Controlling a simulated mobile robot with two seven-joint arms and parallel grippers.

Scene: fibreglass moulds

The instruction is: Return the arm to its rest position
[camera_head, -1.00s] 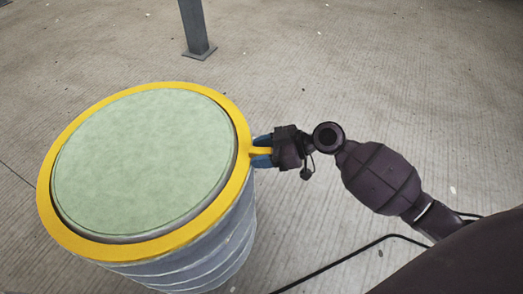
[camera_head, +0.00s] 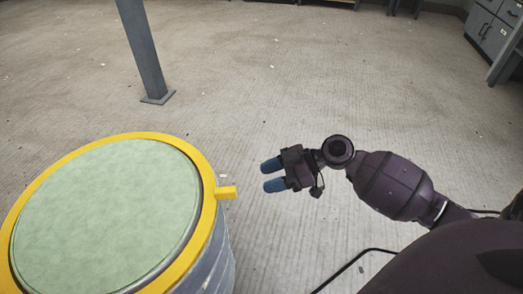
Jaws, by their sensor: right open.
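My right arm comes in from the lower right. Its gripper (camera_head: 272,175) has two blue fingertips, held apart with nothing between them. The gripper is to the right of a yellow ring (camera_head: 209,200) and clear of its short yellow tab (camera_head: 226,193). The ring lies around the top of a round drum-like mould with a pale green top (camera_head: 105,215) at the lower left. The drum's grey side (camera_head: 215,262) shows below the ring, and its left and lower parts are cut off by the frame. My left gripper is not in view.
A grey post (camera_head: 142,50) with a base plate stands on the floor behind the drum. Grey cabinets (camera_head: 492,30) stand at the far upper right. A black cable (camera_head: 350,263) lies on the floor near my arm. The middle floor is clear.

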